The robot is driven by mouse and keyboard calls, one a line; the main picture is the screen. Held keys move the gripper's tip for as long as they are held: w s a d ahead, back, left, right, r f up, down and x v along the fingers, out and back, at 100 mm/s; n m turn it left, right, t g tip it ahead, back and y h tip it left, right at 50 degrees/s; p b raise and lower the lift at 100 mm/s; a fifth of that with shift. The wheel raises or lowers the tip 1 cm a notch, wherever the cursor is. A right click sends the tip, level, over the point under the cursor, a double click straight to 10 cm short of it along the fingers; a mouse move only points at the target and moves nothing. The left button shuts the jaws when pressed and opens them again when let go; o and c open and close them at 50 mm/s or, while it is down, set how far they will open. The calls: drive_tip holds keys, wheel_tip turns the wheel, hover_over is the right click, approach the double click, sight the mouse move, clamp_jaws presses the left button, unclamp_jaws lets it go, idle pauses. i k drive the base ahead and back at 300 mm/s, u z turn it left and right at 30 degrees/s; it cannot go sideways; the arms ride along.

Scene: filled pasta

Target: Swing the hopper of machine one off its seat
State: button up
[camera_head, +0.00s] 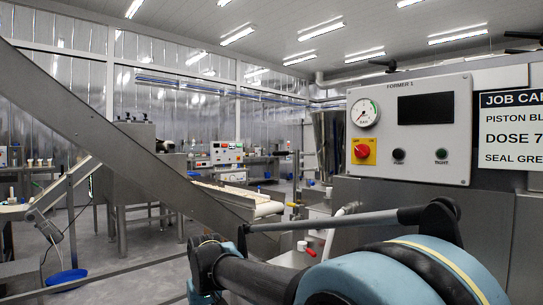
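A light grey control panel marked "FORMER 1" (409,129) stands at the right on a steel machine body (370,192). The panel carries a round gauge, a dark screen, a red knob on yellow and two small buttons. Just left of the panel, a steel funnel-shaped vessel (326,135) stands upright; it looks like a hopper, but its seat is hidden and I cannot tell which machine it belongs to. My blue and black arm crosses the lower right foreground. I cannot make out my gripper's fingers in this view.
A job card (510,131) is cut off at the right edge. A steel beam (130,150) slants across the left. A conveyor (245,200) with pale pieces lies mid-view, beyond it. A blue bowl (66,276) is low at left. Grey floor (140,245) shows at left.

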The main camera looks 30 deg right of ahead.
sight(329, 127)
drive_tip(key=i, duration=0.9)
drive_tip(key=z, duration=1.8)
